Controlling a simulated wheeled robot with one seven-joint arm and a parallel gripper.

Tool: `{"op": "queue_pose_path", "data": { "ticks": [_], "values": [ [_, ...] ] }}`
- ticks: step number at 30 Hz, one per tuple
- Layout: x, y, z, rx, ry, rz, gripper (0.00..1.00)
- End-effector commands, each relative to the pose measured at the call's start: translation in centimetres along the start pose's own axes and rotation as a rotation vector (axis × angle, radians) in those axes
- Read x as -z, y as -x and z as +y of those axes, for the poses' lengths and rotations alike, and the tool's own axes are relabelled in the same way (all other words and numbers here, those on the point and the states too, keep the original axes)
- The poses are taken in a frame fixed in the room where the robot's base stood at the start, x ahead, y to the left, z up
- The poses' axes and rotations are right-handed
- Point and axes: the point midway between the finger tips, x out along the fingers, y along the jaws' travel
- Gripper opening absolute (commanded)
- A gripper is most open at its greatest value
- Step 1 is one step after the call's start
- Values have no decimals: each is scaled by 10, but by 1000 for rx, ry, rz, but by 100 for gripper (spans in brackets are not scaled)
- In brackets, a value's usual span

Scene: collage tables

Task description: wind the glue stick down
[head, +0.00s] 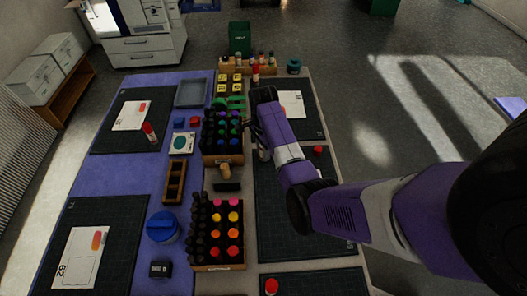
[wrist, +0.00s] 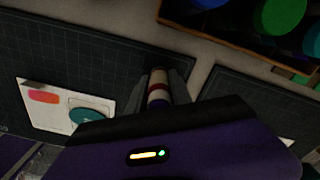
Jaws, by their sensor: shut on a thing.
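My gripper (wrist: 160,92) is shut on a glue stick (wrist: 158,90), a pale tube with a dark red band, seen nearly end-on between the fingers in the wrist view. In the head view my arm reaches over the middle of the table, and my gripper (head: 259,140) points down beside the crate of markers. The glue stick's pale side (head: 263,155) shows only slightly there. Its lower part is hidden, and I cannot tell how far the glue sticks out. A red cap (head: 318,151) lies on the dark mat to the right.
A crate of colored markers (head: 222,160) stands just left of my gripper, with another crate (head: 220,267) nearer. A red cap (head: 271,286) lies at the front. The right-hand mat (head: 300,220) has bare room.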

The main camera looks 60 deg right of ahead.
Motion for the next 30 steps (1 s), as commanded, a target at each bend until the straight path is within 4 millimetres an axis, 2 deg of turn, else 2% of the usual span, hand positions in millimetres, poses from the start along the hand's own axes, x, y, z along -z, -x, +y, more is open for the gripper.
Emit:
{"op": "queue_pose_path", "data": {
  "ticks": [5,12,17,24,30],
  "values": [
    [0,0,0,0,20,0,0],
    [0,1,0,-2,258,0,0],
    [0,-1,1,-3,338,0,0],
    [0,-2,1,-4,571,-1,0],
    [0,-2,1,-4,678,-2,0]
  ]
}}
